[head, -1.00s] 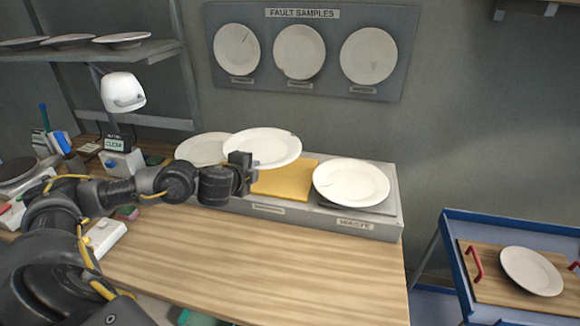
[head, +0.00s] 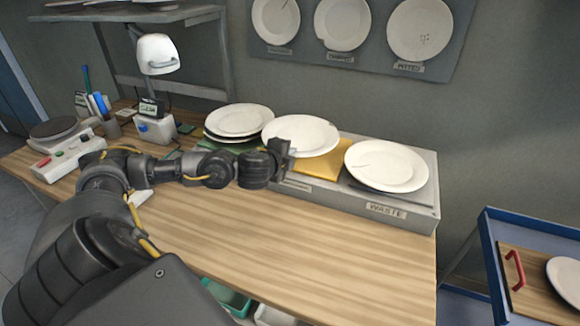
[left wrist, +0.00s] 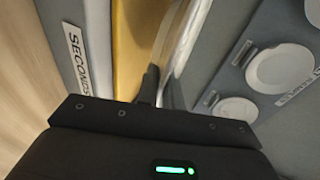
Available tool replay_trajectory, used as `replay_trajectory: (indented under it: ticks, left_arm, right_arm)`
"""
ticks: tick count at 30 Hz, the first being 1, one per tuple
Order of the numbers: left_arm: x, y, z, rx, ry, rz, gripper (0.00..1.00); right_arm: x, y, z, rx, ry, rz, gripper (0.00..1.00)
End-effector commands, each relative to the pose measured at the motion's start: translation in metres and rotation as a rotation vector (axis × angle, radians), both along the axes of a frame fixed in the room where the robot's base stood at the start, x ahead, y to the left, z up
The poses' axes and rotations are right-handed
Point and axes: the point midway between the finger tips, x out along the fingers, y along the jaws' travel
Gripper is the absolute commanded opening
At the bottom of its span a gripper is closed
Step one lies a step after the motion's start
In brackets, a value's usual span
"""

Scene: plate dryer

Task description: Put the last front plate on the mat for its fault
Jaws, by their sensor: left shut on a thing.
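My left gripper (head: 284,154) is shut on the near left edge of a white plate (head: 302,132) and holds it over the yellow mat (head: 325,161). In the left wrist view the held plate (left wrist: 182,50) is seen almost edge-on, close to the yellow mat (left wrist: 133,45) behind the SECONDS label (left wrist: 77,57). I cannot tell whether it touches the mat. A plate with a dark line (head: 388,165) lies on the dark mat at the WASTE label (head: 386,210). Stacked plates (head: 238,119) lie on the green mat (head: 222,143). My right gripper is out of view.
A sample board (head: 335,50) with faulty plates hangs on the wall behind. A lamp (head: 157,52) and small devices stand at the left. A blue-framed trolley (head: 495,260) with a plate on a board (head: 525,290) is at right. The table front is clear.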

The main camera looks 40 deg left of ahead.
Motion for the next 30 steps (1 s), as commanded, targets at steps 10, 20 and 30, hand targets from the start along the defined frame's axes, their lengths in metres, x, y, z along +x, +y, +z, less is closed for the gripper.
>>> replay_trajectory:
  ticks: [10,20,30]
  left_arm:
    - [0.0,0.0,-0.033,-0.002,-0.003,0.0,0.0]
    - [0.0,0.0,-0.036,-0.001,0.002,0.0,0.13]
    - [0.0,0.0,-0.033,-0.001,0.002,0.0,0.17]
  right_arm:
    - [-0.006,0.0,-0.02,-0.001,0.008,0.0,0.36]
    - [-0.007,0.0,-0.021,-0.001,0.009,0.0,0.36]
    - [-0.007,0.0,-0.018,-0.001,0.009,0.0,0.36]
